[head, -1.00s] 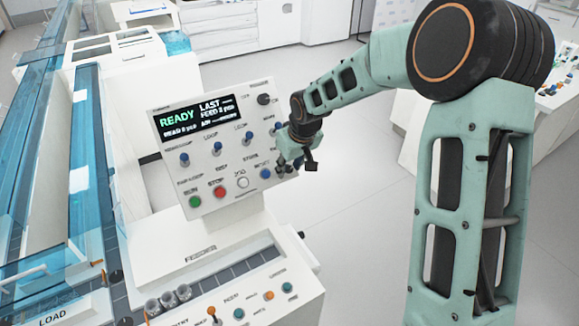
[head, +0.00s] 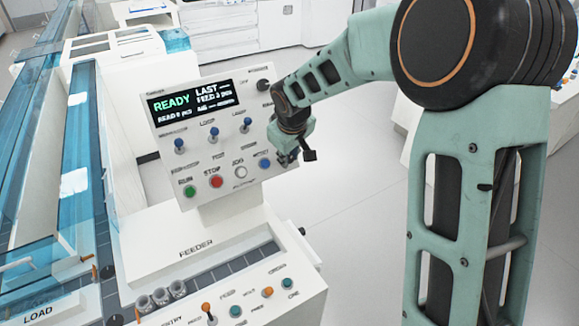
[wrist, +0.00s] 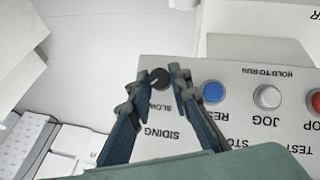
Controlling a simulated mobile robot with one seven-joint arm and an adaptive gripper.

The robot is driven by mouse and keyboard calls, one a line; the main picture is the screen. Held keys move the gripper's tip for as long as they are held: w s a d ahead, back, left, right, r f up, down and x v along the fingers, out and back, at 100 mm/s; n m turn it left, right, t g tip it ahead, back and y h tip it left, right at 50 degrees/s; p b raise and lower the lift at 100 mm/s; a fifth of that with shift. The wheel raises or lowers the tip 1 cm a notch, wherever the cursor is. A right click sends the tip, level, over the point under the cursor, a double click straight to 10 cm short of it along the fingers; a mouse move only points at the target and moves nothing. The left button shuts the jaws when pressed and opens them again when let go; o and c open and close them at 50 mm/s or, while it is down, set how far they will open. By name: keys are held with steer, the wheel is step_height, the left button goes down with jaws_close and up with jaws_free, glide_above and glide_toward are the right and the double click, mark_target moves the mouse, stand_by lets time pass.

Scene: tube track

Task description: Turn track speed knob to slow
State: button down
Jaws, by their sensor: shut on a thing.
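The black round knob (wrist: 160,78) sits at the corner of the white control panel (wrist: 190,140) in the wrist view, with the upside-down word SLOW beside it. A thin light line crosses its face. My gripper (wrist: 161,73) is shut on the knob, one fingertip on each side. In the head view my gripper (head: 289,154) is at the right edge of the panel (head: 205,183), and it hides the knob there.
A blue button (wrist: 214,91) is close beside the right finger, with a white JOG button (wrist: 267,96) beyond it. Blue toggles (head: 213,134) and a READY display (head: 203,103) are on the panel. Open floor (head: 350,220) lies to the right.

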steer(key=n+t+h+b, duration=0.1)
steer(key=n+b, duration=0.1)
steer(key=b, duration=0.3)
steer(key=f+n+t+h+b, duration=0.1)
steer(key=b, duration=0.5)
steer(key=shift+s+a+f+n+t, duration=0.1)
steer(key=shift+s+a+n+t, duration=0.1)
steer(key=shift+n+t, duration=0.2)
steer(key=n+t+b, duration=0.1)
steer(key=b, duration=0.4)
steer(key=shift+n, duration=0.4)
steer(key=shift+s+r+n+t+h+b, duration=0.15)
steer(key=shift+n+t+h+b, duration=0.25)
steer(key=shift+b, duration=0.55)
steer(key=shift+r+b, duration=0.2)
steer(key=shift+b, duration=0.1)
steer(key=c, duration=1.8)
jaws_free()
steer(key=shift+o, duration=0.2)
step_height(320, 180, up, 10)
